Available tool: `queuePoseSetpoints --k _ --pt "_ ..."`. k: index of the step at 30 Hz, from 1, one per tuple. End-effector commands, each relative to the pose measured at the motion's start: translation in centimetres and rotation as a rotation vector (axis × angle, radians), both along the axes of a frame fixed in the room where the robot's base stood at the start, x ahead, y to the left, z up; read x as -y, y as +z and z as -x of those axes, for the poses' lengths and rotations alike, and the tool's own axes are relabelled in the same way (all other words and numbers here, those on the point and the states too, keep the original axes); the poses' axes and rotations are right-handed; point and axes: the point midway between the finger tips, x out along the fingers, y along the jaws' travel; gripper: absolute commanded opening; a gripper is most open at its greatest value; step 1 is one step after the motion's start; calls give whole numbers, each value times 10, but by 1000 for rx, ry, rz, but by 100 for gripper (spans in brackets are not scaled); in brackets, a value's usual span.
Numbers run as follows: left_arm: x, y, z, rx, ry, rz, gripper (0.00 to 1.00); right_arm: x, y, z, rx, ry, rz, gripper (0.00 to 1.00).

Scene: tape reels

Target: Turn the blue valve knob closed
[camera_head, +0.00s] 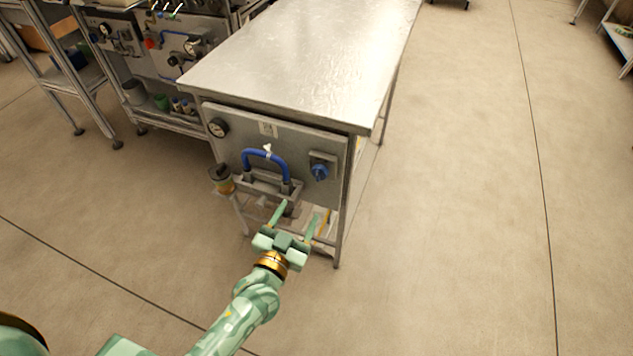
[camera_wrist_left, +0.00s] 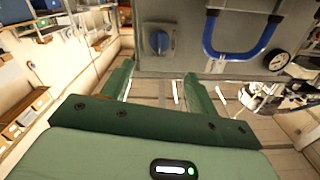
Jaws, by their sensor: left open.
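The blue valve knob (camera_head: 320,172) sits on a grey mount at the right of the grey panel on the end of the metal table. It also shows in the left wrist view (camera_wrist_left: 159,42), just beyond the gap between the fingers. My left gripper (camera_head: 300,212) is open and empty, in front of the panel and lower in the picture than the knob. Its two green fingers are spread and look apart from the knob. My right gripper is in neither view.
A blue curved handle (camera_head: 265,156) is left of the knob, with a round gauge (camera_head: 218,128) farther left. A small dark-lidded jar (camera_head: 221,179) is at the panel's lower left. The metal tabletop (camera_head: 310,50) is bare. Open floor (camera_head: 460,180) lies to the right.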

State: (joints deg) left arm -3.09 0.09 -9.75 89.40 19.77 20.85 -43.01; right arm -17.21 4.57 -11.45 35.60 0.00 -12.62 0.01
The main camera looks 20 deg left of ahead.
Motion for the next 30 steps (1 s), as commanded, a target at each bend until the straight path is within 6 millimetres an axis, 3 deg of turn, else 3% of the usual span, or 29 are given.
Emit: queuePoseSetpoints --k 9,15,21,27,30 --pt "3 -7 -80 -5 1 1 59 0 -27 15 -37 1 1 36" --pt "4 -5 -111 -5 0 0 59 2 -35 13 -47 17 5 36" --pt "4 -3 -120 -5 -1 0 59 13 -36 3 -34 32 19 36" --pt "4 -2 -120 -5 -1 0 59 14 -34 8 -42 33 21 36" --pt "4 -2 -120 -5 -1 0 34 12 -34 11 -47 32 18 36"
